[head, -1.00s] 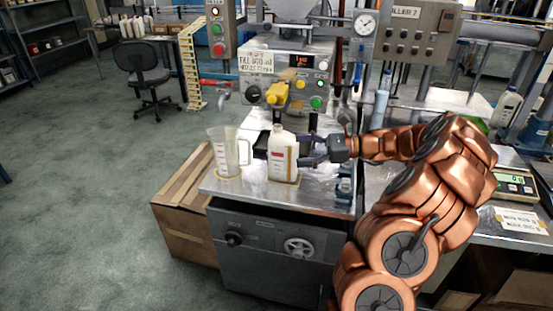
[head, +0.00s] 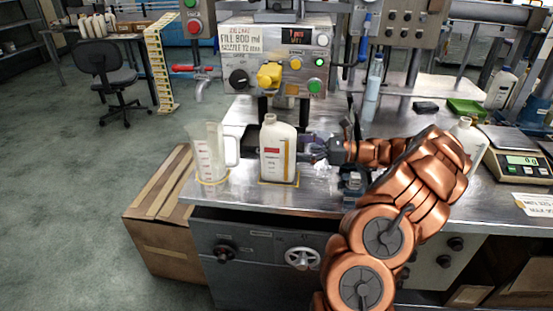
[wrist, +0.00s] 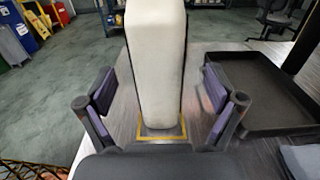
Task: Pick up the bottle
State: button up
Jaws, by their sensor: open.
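The bottle (head: 277,152) is white with a red label and an open neck. It stands upright on the metal bench, inside a yellow outline. In the wrist view the bottle (wrist: 156,62) rises between the two fingers, its top cut off by the frame. My gripper (head: 316,150) is at the bottle's right side in the head view. In the wrist view my gripper (wrist: 162,101) is open, with one purple-padded finger on each side and a gap between each pad and the bottle.
A clear measuring jug (head: 208,153) stands left of the bottle on the bench. A black tray (wrist: 262,95) lies right of the bottle in the wrist view. The filling machine (head: 280,60) is behind. A scale (head: 518,155) and another white bottle (head: 467,135) stand at right.

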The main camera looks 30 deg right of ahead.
aim_at(278, 147)
jog(key=shift+f+p+x, duration=0.15)
jog(key=shift+x, duration=1.65)
jog(key=shift+f+p+x, duration=0.1)
jog(key=shift+p+x, duration=0.05)
jog(key=shift+x, duration=1.65)
jog(key=shift+s+a, duration=0.1)
jog(key=shift+s, duration=0.05)
jog(key=shift+c, duration=0.4)
grip_shut()
